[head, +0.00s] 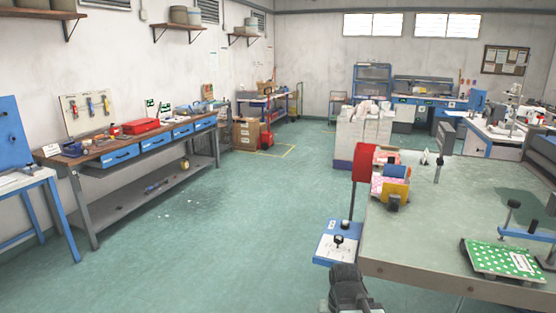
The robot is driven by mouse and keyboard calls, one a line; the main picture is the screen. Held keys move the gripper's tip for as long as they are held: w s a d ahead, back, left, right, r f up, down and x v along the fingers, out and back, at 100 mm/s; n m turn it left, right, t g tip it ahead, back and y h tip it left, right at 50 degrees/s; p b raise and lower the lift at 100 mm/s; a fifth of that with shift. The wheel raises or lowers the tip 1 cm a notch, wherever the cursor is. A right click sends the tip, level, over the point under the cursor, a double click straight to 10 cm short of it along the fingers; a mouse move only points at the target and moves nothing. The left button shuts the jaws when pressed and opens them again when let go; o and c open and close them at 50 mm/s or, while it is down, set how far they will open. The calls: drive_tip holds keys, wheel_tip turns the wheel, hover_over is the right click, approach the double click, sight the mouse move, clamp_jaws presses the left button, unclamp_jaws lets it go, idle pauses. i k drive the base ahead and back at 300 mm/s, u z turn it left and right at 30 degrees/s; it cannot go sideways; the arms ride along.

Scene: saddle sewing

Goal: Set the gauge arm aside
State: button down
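I cannot tell for sure which thing is the gauge arm. A red paddle (363,164) stands upright on a dark rod at the left edge of the grey-green table (420,272). Below it, a blue and white plate (338,243) with a dark knob sits beside the table's front left corner. A thin dark post with a black top (438,168) stands on the table. A blue bar with dark upright posts (526,233) is at the table's right. The dark end of my arm, with my gripper (348,278), shows at the bottom, below the plate; its fingers are not clear.
A green dotted pad (502,259) lies at the table's front right. Pink pieces with a yellow and blue holder (392,187) are at its left. A workbench (135,150) with blue drawers lines the left wall. The green floor (235,215) between is mostly clear.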

sight(531, 234)
drive_tip(key=z, duration=0.9)
drive_tip(key=k, duration=1)
drive_tip(key=z, duration=0.25)
drive_tip(key=i, duration=1.05)
drive_tip(key=z, duration=0.05)
